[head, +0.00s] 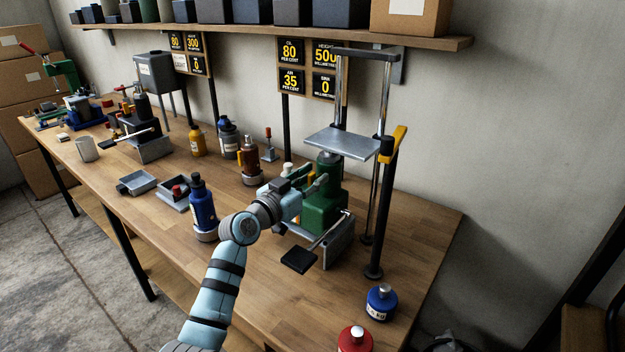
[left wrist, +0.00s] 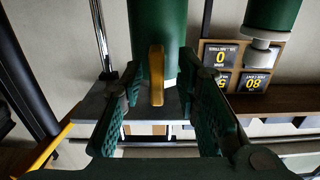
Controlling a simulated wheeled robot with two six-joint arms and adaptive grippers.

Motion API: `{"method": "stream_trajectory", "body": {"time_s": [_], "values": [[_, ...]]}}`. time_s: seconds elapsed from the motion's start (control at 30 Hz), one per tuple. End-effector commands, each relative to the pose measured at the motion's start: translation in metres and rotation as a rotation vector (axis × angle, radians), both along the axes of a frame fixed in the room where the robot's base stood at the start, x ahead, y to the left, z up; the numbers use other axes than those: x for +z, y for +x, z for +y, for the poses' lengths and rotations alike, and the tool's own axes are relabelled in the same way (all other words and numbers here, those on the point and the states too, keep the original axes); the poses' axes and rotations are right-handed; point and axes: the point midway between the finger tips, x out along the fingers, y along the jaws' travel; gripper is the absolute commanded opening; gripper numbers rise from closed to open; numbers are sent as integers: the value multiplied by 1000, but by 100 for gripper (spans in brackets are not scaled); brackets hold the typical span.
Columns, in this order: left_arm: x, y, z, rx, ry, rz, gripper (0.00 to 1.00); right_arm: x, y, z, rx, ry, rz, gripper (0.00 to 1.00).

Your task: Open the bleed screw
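The green hydraulic unit (head: 322,210) stands on the bench under a grey plate, inside a frame with upright rods. My left gripper (head: 316,184) is at its near side. In the left wrist view, which appears upside down, a yellow lever (left wrist: 156,78) on a green cylinder (left wrist: 158,22) stands between the two spread fingers. There is a visible gap on each side of the lever, so the gripper is open. I cannot tell for certain whether this lever is the bleed screw. My right gripper is not in view.
A grey plate (head: 342,143) and a black post with a yellow top (head: 386,190) stand close to the gripper. A blue bottle (head: 202,203) is beside my arm. A blue jar (head: 381,302) and red jar (head: 354,340) stand at the front right. Signs (head: 306,68) hang behind.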

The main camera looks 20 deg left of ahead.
Motion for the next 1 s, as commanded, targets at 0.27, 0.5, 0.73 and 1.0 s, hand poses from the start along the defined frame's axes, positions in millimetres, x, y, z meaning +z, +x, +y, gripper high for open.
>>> {"method": "stream_trajectory", "body": {"time_s": [0.27, 0.5, 0.73, 1.0], "values": [[0, 3, -2, -1, 0, 1, 29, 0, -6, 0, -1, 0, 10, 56], [0, 3, -2, -1, 0, 1, 0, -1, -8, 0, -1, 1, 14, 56], [0, 3, -2, -1, -3, 2, 0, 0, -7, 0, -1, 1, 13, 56], [0, 3, -1, -1, -67, 27, 0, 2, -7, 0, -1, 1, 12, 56]]}}
